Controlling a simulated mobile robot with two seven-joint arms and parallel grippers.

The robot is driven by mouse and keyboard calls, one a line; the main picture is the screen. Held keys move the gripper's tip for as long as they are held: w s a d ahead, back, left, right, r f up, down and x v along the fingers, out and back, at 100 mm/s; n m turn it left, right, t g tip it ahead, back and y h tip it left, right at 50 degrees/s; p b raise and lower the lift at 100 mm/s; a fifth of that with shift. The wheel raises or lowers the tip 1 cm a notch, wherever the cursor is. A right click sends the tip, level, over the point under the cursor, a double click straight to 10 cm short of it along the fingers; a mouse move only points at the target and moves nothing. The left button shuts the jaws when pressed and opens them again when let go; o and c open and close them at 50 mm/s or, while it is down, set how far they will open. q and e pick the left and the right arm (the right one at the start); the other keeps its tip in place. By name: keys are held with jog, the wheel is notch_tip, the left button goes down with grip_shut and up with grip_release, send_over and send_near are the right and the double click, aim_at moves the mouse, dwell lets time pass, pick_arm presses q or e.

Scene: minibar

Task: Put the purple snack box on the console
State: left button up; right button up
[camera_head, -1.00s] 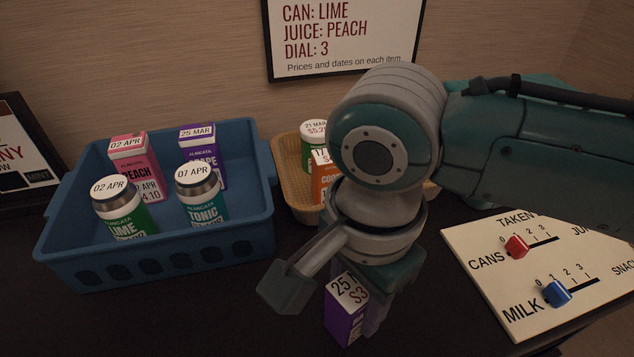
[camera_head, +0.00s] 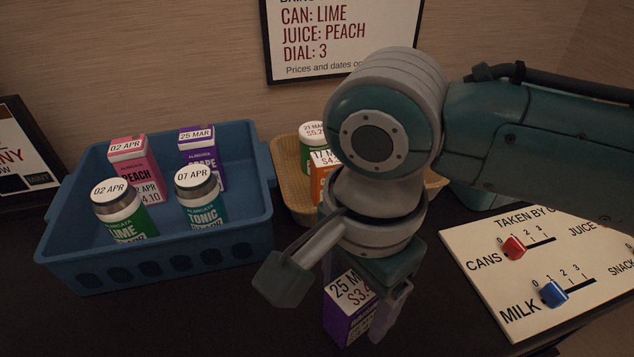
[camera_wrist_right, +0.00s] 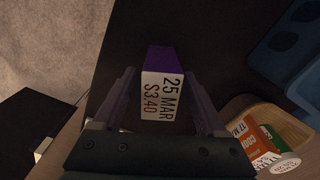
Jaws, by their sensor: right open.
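The purple box (camera_head: 343,312) stands upright on the dark console top (camera_head: 215,315), with a white top reading 25 MAR and $3.40. My right gripper (camera_head: 355,295) is open just above it, with one finger on either side of its upper part. In the right wrist view the purple box (camera_wrist_right: 160,60) sits between the spread fingers, with a gap on each side. The box's lower part is hidden or out of frame. My left gripper is not in view.
A blue crate (camera_head: 150,262) at left holds lime and tonic cans and peach and grape cartons. A tan basket (camera_head: 290,170) with an orange box (camera_head: 321,180) stands behind my right arm. A dial board (camera_head: 500,285) lies at right. Bare console lies in front of the crate.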

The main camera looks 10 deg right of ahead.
notch_tip(320, 180, up, 11)
jog(key=p, duration=0.3)
jog(key=s+a+f+n+y, duration=0.2)
jog(key=s+a+n, duration=0.1)
jog(key=s+n, duration=0.15)
jog(key=s+d+n+t+h, duration=0.1)
jog(key=s+d+n, duration=0.3)
jog(key=d+n, duration=0.1)
jog(key=s+d+n+t, duration=0.2)
jog(key=s+d+n, duration=0.1)
jog(key=d+n, duration=0.2)
jog(key=shift+s+d+n+t+h, duration=0.3)
jog(key=shift+s+d+n+h, duration=0.1)
jog(key=shift+d, duration=0.8)
jog(key=shift+f, duration=0.15)
